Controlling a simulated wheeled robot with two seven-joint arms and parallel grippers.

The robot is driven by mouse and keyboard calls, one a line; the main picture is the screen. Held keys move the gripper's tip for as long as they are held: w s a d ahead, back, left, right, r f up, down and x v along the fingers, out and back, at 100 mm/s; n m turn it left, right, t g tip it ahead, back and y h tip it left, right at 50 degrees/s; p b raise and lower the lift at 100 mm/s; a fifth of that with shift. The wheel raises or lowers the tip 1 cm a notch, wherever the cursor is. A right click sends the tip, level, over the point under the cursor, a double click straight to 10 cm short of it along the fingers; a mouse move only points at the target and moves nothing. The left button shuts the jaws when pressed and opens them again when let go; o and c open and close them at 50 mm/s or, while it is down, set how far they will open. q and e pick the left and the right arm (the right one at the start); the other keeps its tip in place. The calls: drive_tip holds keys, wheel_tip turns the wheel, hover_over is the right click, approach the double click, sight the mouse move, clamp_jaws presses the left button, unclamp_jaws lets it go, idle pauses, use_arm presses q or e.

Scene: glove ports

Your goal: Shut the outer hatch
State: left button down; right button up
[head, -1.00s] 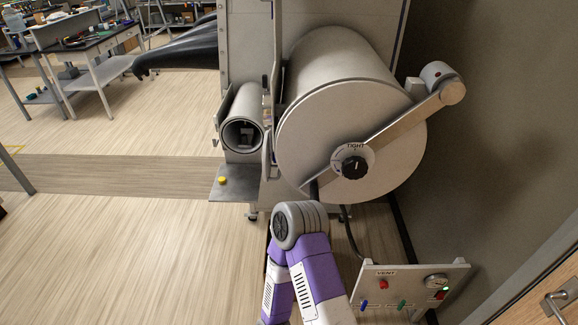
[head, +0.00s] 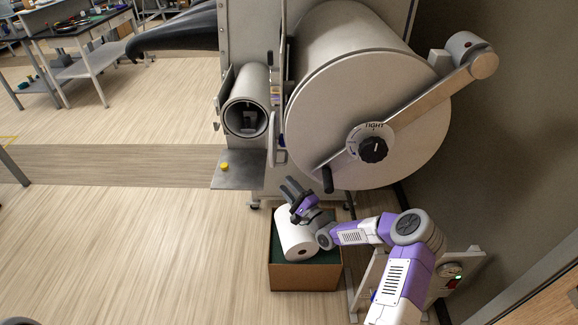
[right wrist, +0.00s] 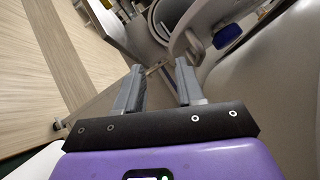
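A large round hatch disc (head: 345,110) fronts the big grey cylinder (head: 345,40). It carries a black knob (head: 373,149) marked TIGHT, a diagonal bar (head: 430,100) and a black handle (head: 327,179) at its lower left. I cannot tell whether it sits fully against the cylinder. A smaller tube (head: 247,100) to its left has an open mouth; a thin plate (head: 282,115) stands edge-on at its right. My right gripper (head: 288,188) is open and empty, below the tube and left of the handle. In the right wrist view its fingers (right wrist: 158,75) are apart; a blue knob (right wrist: 228,37) lies beyond them. My left gripper is not in view.
A box (head: 305,276) holding a white roll (head: 297,236) stands below my right gripper. A shelf (head: 238,176) with a yellow button (head: 224,167) juts out under the small tube. A control panel (head: 462,270) stands lower right, near the wall.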

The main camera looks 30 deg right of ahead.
drive_tip(key=s+d+r+m+t, duration=0.1)
drive_tip(key=d+r+t, duration=0.1)
drive_tip(key=d+r, duration=0.15)
drive_tip(key=d+x, duration=0.1)
drive_tip(key=x, duration=0.6)
drive_tip(key=shift+w+a+f+b, duration=0.15)
drive_tip(key=shift+w+f+b, duration=0.1)
drive_tip(key=shift+b, duration=0.1)
clamp_jaws()
